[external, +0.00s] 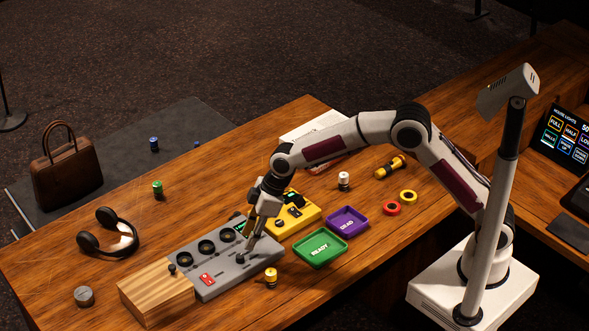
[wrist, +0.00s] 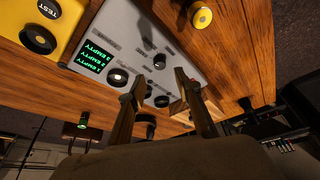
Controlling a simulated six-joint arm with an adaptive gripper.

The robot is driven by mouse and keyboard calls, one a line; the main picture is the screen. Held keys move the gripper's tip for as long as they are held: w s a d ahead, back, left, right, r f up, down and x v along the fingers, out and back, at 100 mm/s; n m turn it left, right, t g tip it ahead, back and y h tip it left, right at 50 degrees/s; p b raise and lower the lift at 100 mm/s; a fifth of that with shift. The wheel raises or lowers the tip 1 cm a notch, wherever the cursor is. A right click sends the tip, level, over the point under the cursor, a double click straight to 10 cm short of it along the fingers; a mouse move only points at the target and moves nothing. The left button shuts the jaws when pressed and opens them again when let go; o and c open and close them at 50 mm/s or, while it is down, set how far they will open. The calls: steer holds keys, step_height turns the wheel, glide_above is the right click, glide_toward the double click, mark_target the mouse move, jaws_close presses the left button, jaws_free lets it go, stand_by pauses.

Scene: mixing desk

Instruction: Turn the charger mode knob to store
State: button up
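The charger (external: 222,268) is a grey box with a row of round black bays, a red-marked switch and a small green display. A dark knob (external: 240,258) stands on its top near the right end. My gripper (external: 248,243) points down just over that end. In the wrist view the charger (wrist: 125,35) shows its display reading EMPTY. A dark round knob (wrist: 159,61) lies between and slightly beyond my fingertips (wrist: 159,77), which are apart with nothing between them. I cannot tell whether they touch the knob, and its pointer and labels are too small to read.
A wooden block (external: 155,293) adjoins the charger's left end. A yellow tester (external: 295,218) stands close behind my gripper. Green (external: 320,249) and purple (external: 347,222) trays lie to the right. A yellow-topped cell (external: 271,277) stands in front of the charger. Headphones (external: 108,233) lie left.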

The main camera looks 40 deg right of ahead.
mark_target(240, 256)
steer(key=shift+x, duration=3.55)
steer(key=shift+c, duration=0.3)
jaws_close()
